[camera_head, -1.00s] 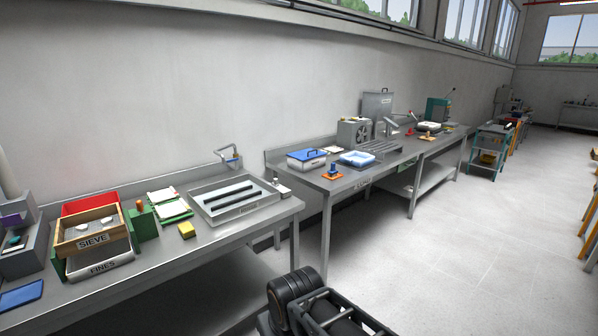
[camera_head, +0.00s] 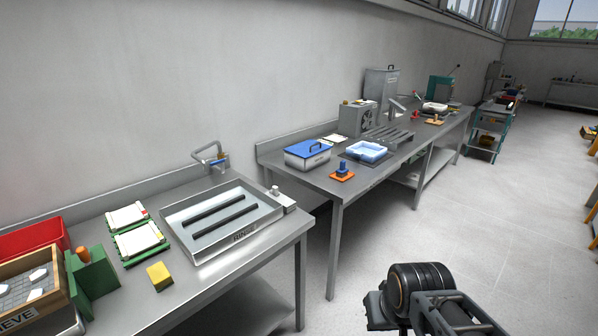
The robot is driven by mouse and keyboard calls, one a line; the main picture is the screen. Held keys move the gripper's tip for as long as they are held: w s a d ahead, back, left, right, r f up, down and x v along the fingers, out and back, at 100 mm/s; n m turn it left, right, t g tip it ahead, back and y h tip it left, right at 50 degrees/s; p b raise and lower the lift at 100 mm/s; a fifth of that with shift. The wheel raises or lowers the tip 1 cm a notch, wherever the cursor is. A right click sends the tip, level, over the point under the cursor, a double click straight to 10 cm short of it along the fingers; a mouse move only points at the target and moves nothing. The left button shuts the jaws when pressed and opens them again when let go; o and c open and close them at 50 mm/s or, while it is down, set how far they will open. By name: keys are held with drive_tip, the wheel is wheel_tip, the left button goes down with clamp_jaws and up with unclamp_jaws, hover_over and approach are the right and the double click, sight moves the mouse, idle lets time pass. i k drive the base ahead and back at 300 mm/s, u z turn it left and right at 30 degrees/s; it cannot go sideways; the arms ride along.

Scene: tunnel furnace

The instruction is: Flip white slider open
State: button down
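I cannot make out a part that is clearly a white slider. A small box with a pale knob (camera_head: 275,191) sits at the right end of the metal sink tray (camera_head: 222,222) on the near bench. It is too small to tell whether it slides or how it is set. My gripper is not in view; only dark links of my arm show at the bottom right, over the floor.
The near bench (camera_head: 215,285) holds green racks with white pads (camera_head: 137,240), a yellow sponge (camera_head: 159,276) and a wooden sieve box (camera_head: 30,290). The second bench holds a blue-lidded box (camera_head: 307,154), a light-blue tray (camera_head: 366,151) and a fan unit (camera_head: 358,118).

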sight(275, 192)
drive_tip(key=i, duration=1.05)
drive_tip(key=u, duration=0.75)
drive_tip(key=i, duration=0.7)
drive_tip(key=u, duration=0.4)
